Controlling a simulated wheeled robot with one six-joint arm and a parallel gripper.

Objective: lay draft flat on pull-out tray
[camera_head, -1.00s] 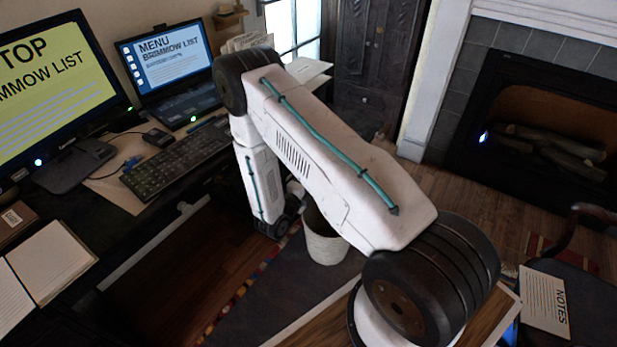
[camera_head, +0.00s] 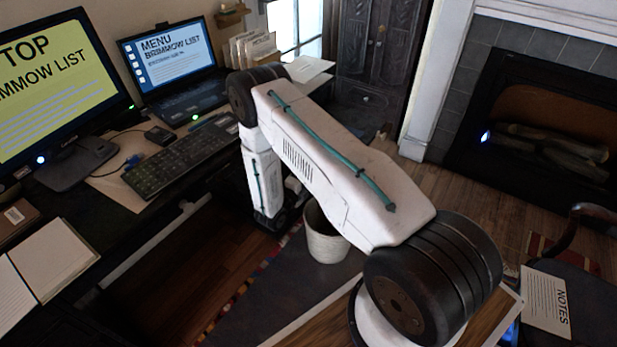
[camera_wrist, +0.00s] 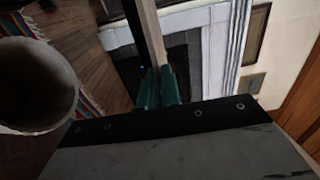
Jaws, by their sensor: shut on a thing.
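In the wrist view my gripper (camera_wrist: 159,88) has its two green fingertips close together on a thin, straight-edged thing, which I take to be the draft (camera_wrist: 149,30). It shows edge-on as a dark and pale strip running up out of the picture, so its faces and any print are hidden. In the head view my arm reaches over and bends down beside the desk; the fingers and held thing are not clear there. I cannot make out the pull-out tray for certain; a pale rail (camera_head: 158,238) runs under the desk's front edge.
A pale waste bin (camera_head: 326,240) stands on the floor by my forearm, also in the wrist view (camera_wrist: 36,85). The desk holds a keyboard (camera_head: 180,160), laptop (camera_head: 172,58), monitor (camera_head: 45,90), open book (camera_head: 55,252) and file rack (camera_head: 255,48). A NOTES sheet (camera_head: 545,300) lies right.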

